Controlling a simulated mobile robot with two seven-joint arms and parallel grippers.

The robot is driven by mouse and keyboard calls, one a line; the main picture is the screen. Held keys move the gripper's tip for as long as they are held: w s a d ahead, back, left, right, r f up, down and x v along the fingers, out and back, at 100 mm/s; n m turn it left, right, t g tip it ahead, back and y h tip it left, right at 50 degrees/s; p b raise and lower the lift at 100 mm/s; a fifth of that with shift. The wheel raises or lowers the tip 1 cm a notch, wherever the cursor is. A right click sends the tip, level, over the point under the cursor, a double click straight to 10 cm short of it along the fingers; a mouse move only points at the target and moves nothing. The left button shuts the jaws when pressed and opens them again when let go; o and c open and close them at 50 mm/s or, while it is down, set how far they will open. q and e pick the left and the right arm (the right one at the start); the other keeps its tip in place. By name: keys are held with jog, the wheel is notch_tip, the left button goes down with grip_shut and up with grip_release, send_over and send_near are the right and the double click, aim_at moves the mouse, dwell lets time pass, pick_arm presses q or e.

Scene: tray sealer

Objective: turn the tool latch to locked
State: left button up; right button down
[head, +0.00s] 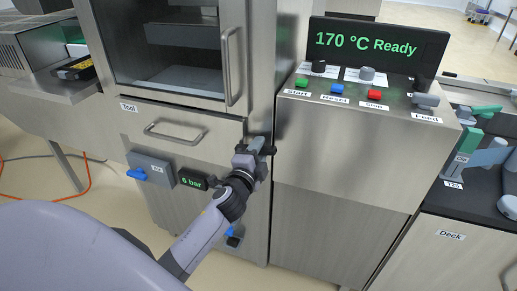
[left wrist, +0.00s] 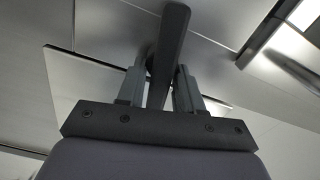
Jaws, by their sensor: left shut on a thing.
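The tool latch (left wrist: 169,45) is a dark grey lever. In the left wrist view it stands between the two fingers of my left gripper (left wrist: 160,90), which is shut on it. In the head view my left gripper (head: 256,148) is at the right edge of the drawer labelled Tool (head: 200,137), beside the machine's corner post. There the gripper hides most of the latch, so I cannot tell its exact angle. The Tool drawer front looks flush with the machine. My right gripper does not show.
A drawer handle (head: 176,131) sticks out left of my gripper. Above it is a door with a vertical handle (head: 231,66). At the right is a control panel (head: 365,105) with buttons and a display (head: 375,44) reading 170 °C Ready. A 6 bar gauge (head: 192,181) is lower left.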

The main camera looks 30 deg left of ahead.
pick_arm(q)
jog(key=shift+f+m, duration=0.15)
jog(key=shift+m, duration=0.95)
jog(key=o, duration=0.8)
jog(key=shift+v, duration=3.6)
